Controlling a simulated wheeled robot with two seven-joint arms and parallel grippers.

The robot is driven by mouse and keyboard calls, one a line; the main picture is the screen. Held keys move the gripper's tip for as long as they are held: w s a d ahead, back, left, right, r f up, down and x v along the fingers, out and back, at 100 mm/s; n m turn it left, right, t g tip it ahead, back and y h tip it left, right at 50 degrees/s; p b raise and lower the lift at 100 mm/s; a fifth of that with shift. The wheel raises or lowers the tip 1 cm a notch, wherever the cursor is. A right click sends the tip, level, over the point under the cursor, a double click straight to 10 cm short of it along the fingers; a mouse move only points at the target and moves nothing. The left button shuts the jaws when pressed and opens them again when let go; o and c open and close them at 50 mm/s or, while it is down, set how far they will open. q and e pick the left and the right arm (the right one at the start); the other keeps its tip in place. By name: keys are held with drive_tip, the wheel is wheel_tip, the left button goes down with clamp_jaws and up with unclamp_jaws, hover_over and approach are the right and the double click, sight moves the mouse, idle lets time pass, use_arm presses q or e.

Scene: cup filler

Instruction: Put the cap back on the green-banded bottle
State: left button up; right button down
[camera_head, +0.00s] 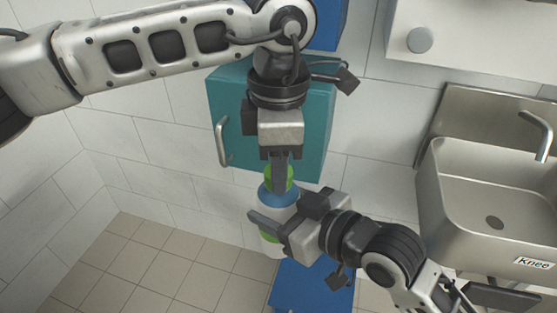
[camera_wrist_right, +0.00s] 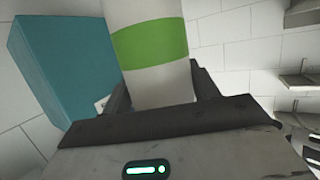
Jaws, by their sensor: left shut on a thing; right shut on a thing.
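The green-banded bottle (camera_head: 283,217) is white with a blue top part and stands roughly upright in the air. Its green band (camera_wrist_right: 150,43) shows clearly in the right wrist view. My right gripper (camera_head: 276,210) is shut around the bottle's body from the right. A green cap (camera_head: 269,178) is in my left gripper (camera_head: 279,187), which points down and is shut on it. The cap is directly above the blue top of the bottle. It appears very close or touching; the fingers partly hide it, so I cannot tell if it is seated.
A teal wall cabinet (camera_head: 265,115) with a metal handle is behind my left gripper. A steel sink (camera_head: 480,190) with a tap is at the right. A blue box-like thing (camera_head: 312,287) stands below the bottle. Tiled floor (camera_head: 150,270) at lower left is clear.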

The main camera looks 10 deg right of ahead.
use_arm(q)
drive_tip(key=m, duration=0.5)
drive_tip(key=shift+m, duration=0.3)
drive_tip(key=o, duration=1.1)
drive_tip(key=shift+o, duration=0.2)
wheel_tip(320, 180, up, 12)
